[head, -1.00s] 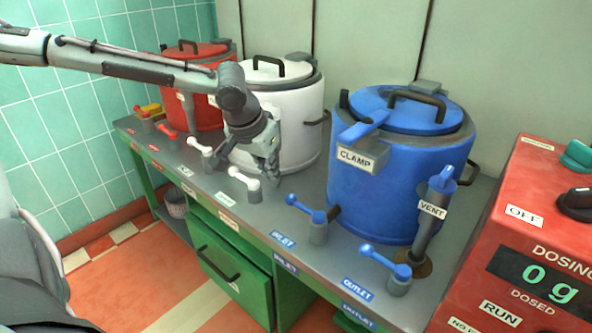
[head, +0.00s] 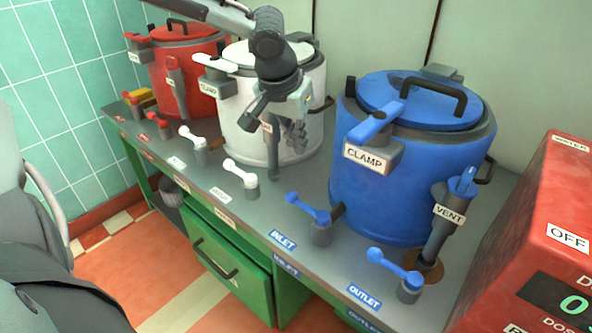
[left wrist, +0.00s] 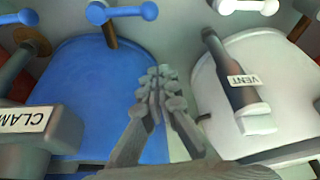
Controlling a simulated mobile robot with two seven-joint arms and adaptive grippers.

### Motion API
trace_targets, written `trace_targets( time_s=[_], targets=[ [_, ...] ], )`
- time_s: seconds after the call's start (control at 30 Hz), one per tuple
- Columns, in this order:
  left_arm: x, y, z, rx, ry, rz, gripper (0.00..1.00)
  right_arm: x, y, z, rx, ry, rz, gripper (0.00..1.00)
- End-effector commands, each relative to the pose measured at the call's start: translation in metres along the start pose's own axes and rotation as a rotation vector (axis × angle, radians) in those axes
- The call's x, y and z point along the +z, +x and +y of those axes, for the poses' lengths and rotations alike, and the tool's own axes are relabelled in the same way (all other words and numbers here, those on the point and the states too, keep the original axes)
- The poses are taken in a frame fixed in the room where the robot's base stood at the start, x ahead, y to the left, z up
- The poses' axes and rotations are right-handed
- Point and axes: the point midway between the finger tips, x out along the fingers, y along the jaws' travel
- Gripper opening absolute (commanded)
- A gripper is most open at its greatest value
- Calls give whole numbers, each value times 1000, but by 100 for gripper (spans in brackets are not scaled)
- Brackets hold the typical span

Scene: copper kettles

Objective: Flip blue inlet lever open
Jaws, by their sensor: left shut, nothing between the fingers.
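The blue inlet lever (head: 308,209) sits on a short grey post at the table's front, left of the blue kettle (head: 385,195). Its ball end points to the upper left, away from the post. In the left wrist view the lever (left wrist: 122,12) lies at the top edge, above the blue kettle (left wrist: 85,90). My left gripper (head: 296,140) is shut and empty, in front of the white kettle (head: 240,125), above and apart from the lever. Its shut fingers also show in the left wrist view (left wrist: 160,85). My right gripper is not in view.
The blue outlet lever (head: 394,264) stands to the right of the inlet one, and a white lever (head: 240,174) to its left. The blue vent post (head: 445,220) and clamp (head: 375,135) stick out from the blue kettle. A red dosing box (head: 540,230) stands at right.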

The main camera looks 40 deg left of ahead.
Motion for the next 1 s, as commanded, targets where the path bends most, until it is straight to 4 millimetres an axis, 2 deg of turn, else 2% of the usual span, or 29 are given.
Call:
trace_targets(
  time_s=[0.17, 0.53, 0.6, 0.73, 1.0],
  targets=[
    [2, 25, 0, -2, 2, -4, 0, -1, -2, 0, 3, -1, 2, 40],
    [2, 103, 0, -2, 2, -4, 0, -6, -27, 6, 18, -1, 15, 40],
    [14, 94, 0, 3, 2, -1, 0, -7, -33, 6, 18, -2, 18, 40],
    [30, 92, 0, 1, 2, -1, 0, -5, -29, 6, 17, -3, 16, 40],
    [40, 90, 0, 0, 1, 1, 0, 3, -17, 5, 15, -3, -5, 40]
  ],
)
